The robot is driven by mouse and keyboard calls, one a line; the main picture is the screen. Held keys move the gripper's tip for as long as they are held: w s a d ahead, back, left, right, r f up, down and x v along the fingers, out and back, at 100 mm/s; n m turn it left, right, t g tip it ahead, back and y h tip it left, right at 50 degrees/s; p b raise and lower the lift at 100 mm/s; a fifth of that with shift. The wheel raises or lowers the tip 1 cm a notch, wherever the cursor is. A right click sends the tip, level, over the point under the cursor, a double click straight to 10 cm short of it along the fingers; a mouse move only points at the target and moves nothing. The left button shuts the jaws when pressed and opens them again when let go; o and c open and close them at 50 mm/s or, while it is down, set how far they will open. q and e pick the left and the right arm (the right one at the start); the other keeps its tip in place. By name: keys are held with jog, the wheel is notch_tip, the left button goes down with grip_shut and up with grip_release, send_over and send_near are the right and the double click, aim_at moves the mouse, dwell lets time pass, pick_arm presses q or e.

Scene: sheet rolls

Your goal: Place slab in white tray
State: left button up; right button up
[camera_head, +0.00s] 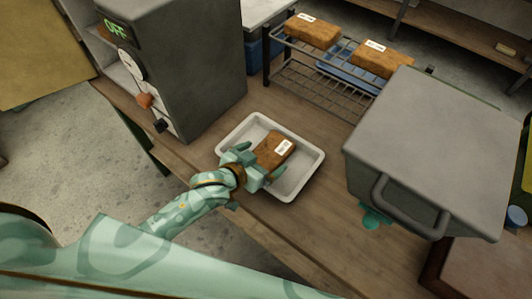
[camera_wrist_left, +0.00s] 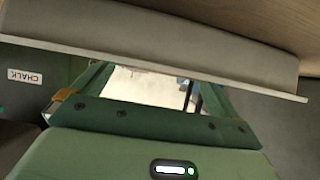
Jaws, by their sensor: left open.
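A brown slab (camera_head: 275,149) with a white label lies in the white tray (camera_head: 303,165) on the wooden bench in the head view. My left gripper (camera_head: 257,165) is open, reaching over the tray's near-left rim right beside the slab's near end. Its fingers partly cover the slab, and I cannot tell whether they touch it. In the left wrist view a pale, long wall with a lip, likely the tray (camera_wrist_left: 160,45), crosses the top; the slab is not clearly visible there.
A grey machine (camera_head: 190,60) with a dial stands left of the tray. A large grey box with a handle (camera_head: 435,140) stands to the right. A wire rack (camera_head: 320,77) behind holds two more brown slabs (camera_head: 313,30). A small teal patch (camera_head: 375,217) shows beside the box.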

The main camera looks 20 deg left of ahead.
pick_arm(q)
jog(key=p+v, duration=0.2)
jog(key=v, duration=0.7)
jog(key=shift+w, duration=0.1)
jog(key=shift+s+a+r, duration=0.1)
jog(key=shift+s+r, duration=0.05)
jog(key=shift+s, duration=0.15)
